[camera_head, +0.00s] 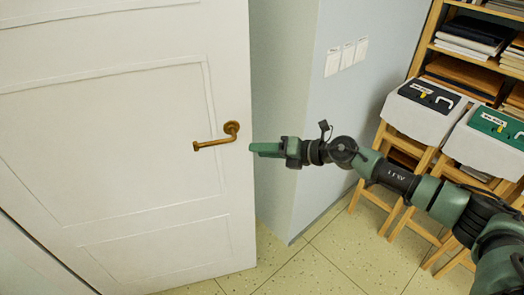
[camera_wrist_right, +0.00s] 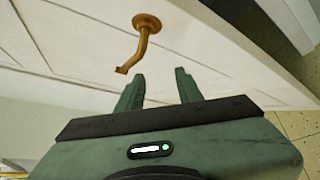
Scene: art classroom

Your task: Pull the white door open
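The white door (camera_head: 130,200) fills the left of the head view, with recessed panels. Its brass lever handle (camera_head: 220,138) sits near the door's right edge and points left. My right gripper (camera_head: 262,149) is just right of the handle, by the door's edge, and does not touch the handle. In the right wrist view the gripper (camera_wrist_right: 158,88) has its two fingers apart with nothing between them. The handle (camera_wrist_right: 146,42) shows there beyond the fingertips, nearer the left finger. My left gripper is not in view.
A pale wall corner (camera_head: 283,215) stands right of the door, with white switches (camera_head: 346,57). Wooden stools (camera_head: 405,165) with cloths and boxes stand by a bookshelf (camera_head: 440,20) at right. Tiled floor (camera_head: 325,265) is clear in front of the wall.

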